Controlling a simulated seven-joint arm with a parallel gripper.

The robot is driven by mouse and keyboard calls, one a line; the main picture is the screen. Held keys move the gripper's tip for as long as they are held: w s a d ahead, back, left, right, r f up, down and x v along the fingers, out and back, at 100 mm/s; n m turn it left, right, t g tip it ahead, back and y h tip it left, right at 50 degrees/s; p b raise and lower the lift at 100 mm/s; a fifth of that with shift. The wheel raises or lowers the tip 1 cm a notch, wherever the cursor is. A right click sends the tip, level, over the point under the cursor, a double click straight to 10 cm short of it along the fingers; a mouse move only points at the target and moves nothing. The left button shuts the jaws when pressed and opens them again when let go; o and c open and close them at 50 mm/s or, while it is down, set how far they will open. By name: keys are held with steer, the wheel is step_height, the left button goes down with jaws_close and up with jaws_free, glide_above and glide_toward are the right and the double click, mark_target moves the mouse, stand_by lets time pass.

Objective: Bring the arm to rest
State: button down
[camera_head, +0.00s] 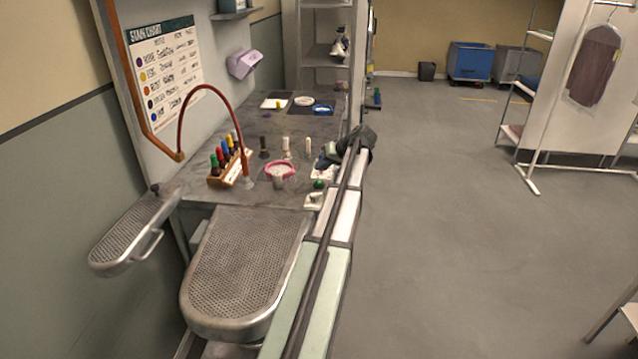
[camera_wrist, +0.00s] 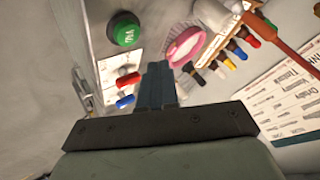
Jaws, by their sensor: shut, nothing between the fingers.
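My gripper (camera_wrist: 158,82) is shut and empty in the wrist view, its two dark blue-grey fingers together. In the head view my arm stretches from the bottom up along the right edge of the bench, and the dark wrist and gripper (camera_head: 330,154) are over the bench's right side. The fingertips are small and hard to make out there. In the wrist view the fingers point toward a pink-rimmed round dish (camera_wrist: 185,46) and a green button (camera_wrist: 124,29). I cannot tell how high the gripper is above the bench.
The bench (camera_head: 230,195) carries a wooden rack of colored bottles (camera_head: 228,168), a pink-rimmed dish (camera_head: 280,170) and upright bottles. A red hose (camera_head: 211,88) arches over it. A perforated metal board (camera_head: 245,265) is in front. The floor (camera_head: 440,200) right of my arm is clear.

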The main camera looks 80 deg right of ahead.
steer(key=shift+r, duration=0.8)
